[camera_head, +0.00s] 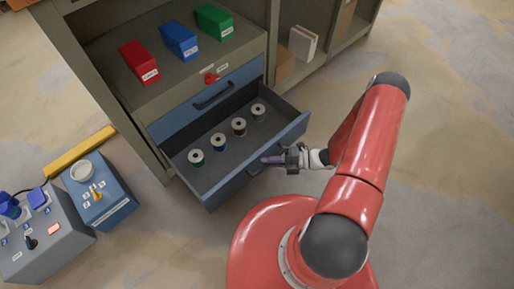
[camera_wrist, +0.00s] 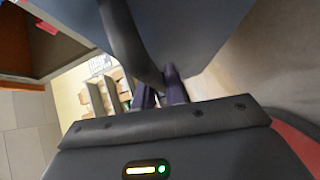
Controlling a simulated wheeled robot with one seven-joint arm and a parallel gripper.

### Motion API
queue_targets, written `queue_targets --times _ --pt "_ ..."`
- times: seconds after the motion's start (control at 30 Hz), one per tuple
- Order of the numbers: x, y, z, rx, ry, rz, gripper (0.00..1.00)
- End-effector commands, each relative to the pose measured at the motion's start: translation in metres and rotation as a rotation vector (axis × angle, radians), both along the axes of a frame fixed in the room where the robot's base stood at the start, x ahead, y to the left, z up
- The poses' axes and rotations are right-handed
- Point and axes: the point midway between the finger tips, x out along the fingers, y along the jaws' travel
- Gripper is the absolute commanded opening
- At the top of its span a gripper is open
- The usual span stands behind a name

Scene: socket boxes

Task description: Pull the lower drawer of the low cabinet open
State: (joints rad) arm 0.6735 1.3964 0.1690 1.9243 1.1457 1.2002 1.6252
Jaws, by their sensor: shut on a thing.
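The low cabinet (camera_head: 144,75) stands at the upper middle of the head view. Its lower drawer (camera_head: 212,192) is blue and is pulled out, so its inside shows. In the wrist view the dark handle (camera_wrist: 122,40) runs to the purple fingers (camera_wrist: 160,92), beside the blue drawer front (camera_wrist: 195,35). The fingers hide part of the handle.
Red (camera_head: 138,62), blue (camera_head: 179,40) and green (camera_head: 214,21) boxes sit on the shelf. A grey control box (camera_head: 45,245) and a blue box (camera_head: 110,205) stand at the left. Floor at the right is clear.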

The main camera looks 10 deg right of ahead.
Motion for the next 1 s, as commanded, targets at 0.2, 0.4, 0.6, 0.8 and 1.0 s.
queue_targets --times 0.2,0.4,0.6,0.8,1.0 --pt "-0.025 -0.018 0.000 0.000 0.000 -0.002 0.00" --pt "-0.035 -0.025 0.000 0.000 -0.001 -0.001 0.00" --pt "-0.037 -0.026 0.000 -0.001 -0.002 -0.001 0.00" --pt "-0.037 -0.026 0.000 -0.001 -0.002 -0.001 0.00" --pt "-0.037 -0.026 0.000 -0.001 -0.001 -0.001 0.22"
